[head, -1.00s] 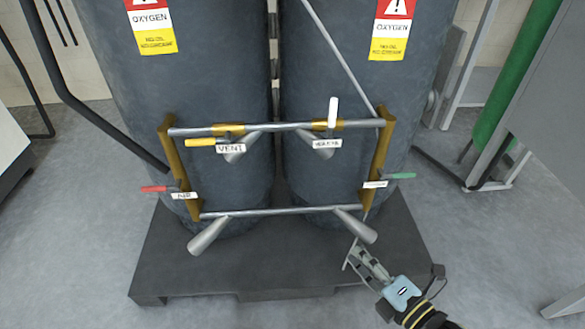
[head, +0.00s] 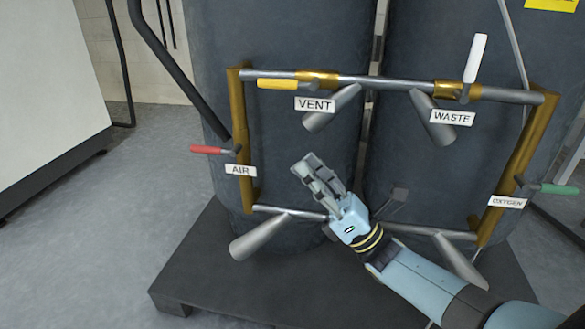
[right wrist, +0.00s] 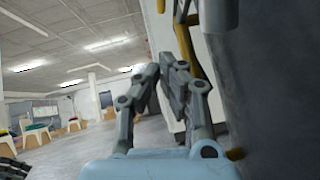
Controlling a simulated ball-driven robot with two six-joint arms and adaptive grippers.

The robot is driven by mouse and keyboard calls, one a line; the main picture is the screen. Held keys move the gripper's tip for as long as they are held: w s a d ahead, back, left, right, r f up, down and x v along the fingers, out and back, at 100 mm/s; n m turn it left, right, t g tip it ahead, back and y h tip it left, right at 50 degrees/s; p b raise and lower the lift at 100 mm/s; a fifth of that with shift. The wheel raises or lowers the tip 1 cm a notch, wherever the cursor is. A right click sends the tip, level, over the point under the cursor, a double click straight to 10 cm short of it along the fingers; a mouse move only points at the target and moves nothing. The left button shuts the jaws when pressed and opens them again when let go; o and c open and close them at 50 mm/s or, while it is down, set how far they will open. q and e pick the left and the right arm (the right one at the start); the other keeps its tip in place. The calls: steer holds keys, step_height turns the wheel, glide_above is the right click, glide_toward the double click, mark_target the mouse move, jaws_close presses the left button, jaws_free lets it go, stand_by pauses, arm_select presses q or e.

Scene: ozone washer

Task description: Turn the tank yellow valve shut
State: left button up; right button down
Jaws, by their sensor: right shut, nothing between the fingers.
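The yellow valve handle (head: 277,84) sits on the upper pipe at the left, above the VENT label (head: 315,104). It lies horizontal, along the pipe, pointing left. My right gripper (head: 307,165) is shut and empty in front of the left tank, below and slightly right of the yellow handle and apart from it. In the right wrist view the closed fingers (right wrist: 163,68) show with nothing between them. The yellow handle cannot be made out for certain there.
A white handle (head: 475,58) stands upright above the WASTE label (head: 452,118). A red handle (head: 207,149) is at left by AIR, a green one (head: 558,189) at right by OXYGEN. The lower pipe (head: 290,211) runs near my wrist. Dark tanks (head: 290,40) stand behind on a pallet (head: 190,270).

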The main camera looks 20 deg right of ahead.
mark_target(290, 82)
steer(key=w+a+r, duration=0.3)
steer(key=w+r, duration=0.1)
steer(key=r, duration=0.5)
steer(key=shift+w+a, duration=0.15)
